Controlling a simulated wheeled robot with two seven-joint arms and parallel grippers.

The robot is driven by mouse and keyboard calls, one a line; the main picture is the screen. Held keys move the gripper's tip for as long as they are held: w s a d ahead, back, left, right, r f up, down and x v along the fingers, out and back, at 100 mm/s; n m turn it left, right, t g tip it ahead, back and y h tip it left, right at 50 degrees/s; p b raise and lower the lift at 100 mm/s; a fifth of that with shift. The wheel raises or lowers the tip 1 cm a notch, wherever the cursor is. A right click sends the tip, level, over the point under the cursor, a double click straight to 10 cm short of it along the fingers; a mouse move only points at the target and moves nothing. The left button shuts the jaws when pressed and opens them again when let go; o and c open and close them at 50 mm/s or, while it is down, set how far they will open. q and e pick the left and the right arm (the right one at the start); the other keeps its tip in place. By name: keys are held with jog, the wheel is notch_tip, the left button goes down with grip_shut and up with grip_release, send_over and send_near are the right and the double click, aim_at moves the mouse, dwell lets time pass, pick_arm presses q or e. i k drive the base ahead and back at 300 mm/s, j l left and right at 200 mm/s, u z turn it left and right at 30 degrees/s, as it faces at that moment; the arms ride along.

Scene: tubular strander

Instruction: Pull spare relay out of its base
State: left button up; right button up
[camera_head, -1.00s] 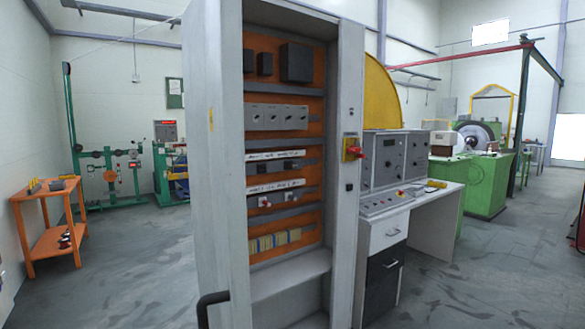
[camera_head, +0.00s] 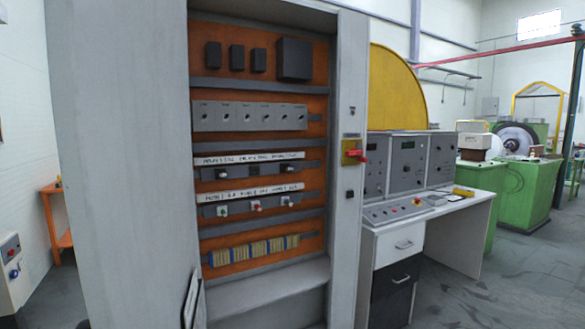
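The open electrical cabinet (camera_head: 348,230) stands close in front of me, with orange back panels. Two rows of small plug-in devices sit under white lettered strips. The upper row has a dark-marked device at left (camera_head: 222,173) and another at right (camera_head: 287,169). The lower row has a left device (camera_head: 222,210), a middle one with a red spot (camera_head: 256,206) and a right one (camera_head: 285,201). I cannot tell which of these, if any, is the spare relay; the lettering is too small to read. Neither of my grippers is in view.
Dark boxes (camera_head: 295,60) and a grey module row (camera_head: 250,116) are higher in the cabinet, terminal blocks (camera_head: 253,249) lower. A red-handled switch (camera_head: 353,153) is on its right post. A control desk (camera_head: 398,212) stands right. Open floor lies at far right.

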aim_at(288, 169)
jog(key=i+l+u, duration=0.1)
jog(key=i+l, duration=0.15)
jog(key=i+l+u, duration=0.1)
jog(key=l, duration=0.25)
jog(key=i+l+u, duration=0.1)
jog(key=i+l, duration=0.2)
jog(key=i+l+u, duration=0.1)
jog(key=l, duration=0.25)
jog(key=i+l, duration=0.3)
jog(key=i+l+u, duration=0.15)
jog(key=l, duration=0.3)
jog(key=i+l+u, duration=0.25)
jog(key=i+l, duration=0.4)
jog(key=i+l+u, duration=0.25)
jog(key=i+l, duration=0.35)
jog(key=l, duration=0.15)
